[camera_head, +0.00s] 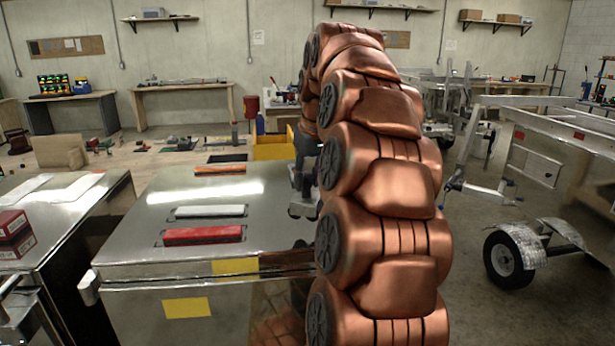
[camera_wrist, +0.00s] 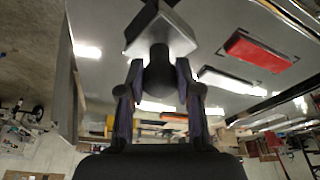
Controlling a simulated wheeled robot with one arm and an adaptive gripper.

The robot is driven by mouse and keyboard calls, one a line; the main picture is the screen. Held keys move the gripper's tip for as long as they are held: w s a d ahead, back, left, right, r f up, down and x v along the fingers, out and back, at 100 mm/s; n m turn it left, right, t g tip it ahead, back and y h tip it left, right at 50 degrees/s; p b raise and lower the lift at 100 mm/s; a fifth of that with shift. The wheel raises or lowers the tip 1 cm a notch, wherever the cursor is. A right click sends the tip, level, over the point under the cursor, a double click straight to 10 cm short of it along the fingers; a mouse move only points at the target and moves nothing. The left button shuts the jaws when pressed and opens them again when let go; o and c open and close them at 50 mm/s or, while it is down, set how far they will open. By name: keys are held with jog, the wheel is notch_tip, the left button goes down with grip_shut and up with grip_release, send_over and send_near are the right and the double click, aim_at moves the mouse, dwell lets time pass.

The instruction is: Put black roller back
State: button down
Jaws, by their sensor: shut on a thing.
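My gripper (camera_wrist: 160,88) is shut on a dark, round-bodied piece (camera_wrist: 159,68) with a grey block at its end, seen in the wrist view. It appears to be the black roller; its full shape is hidden by the fingers. In the head view my arm hides most of the gripper, beside the right edge of the metal-topped cabinet (camera_head: 130,240). On that top lie a red bar (camera_head: 203,234), a white bar (camera_head: 210,211) and an orange bar (camera_head: 219,169) in dark outlines. A flat black patch (camera_head: 227,158) lies behind them; I cannot tell whether it is a recess.
A yellow bin (camera_head: 273,147) stands behind the cabinet. Another metal cabinet (camera_head: 70,215) with a red box (camera_head: 14,235) is at the left. A trailer with a wheel (camera_head: 508,259) stands at the right. The left part of the cabinet top is bare.

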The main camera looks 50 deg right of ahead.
jog(key=w+d+p, duration=0.2)
jog(key=w+d, duration=0.3)
jog(key=shift+d+f, duration=0.2)
jog(key=shift+f, duration=0.15)
jog(key=shift+f+p, duration=0.15)
jog(key=shift+p, duration=0.25)
notch_tip(320, 180, down, 3)
jog(key=shift+f+p, duration=0.1)
jog(key=shift+p, duration=0.6)
jog(key=shift+f+b, duration=0.55)
jog(key=shift+f, duration=0.2)
jog(key=c, duration=1)
grip_release()
jog(key=shift+w, duration=0.1)
jog(key=shift+o, duration=1)
jog(key=shift+r, duration=0.1)
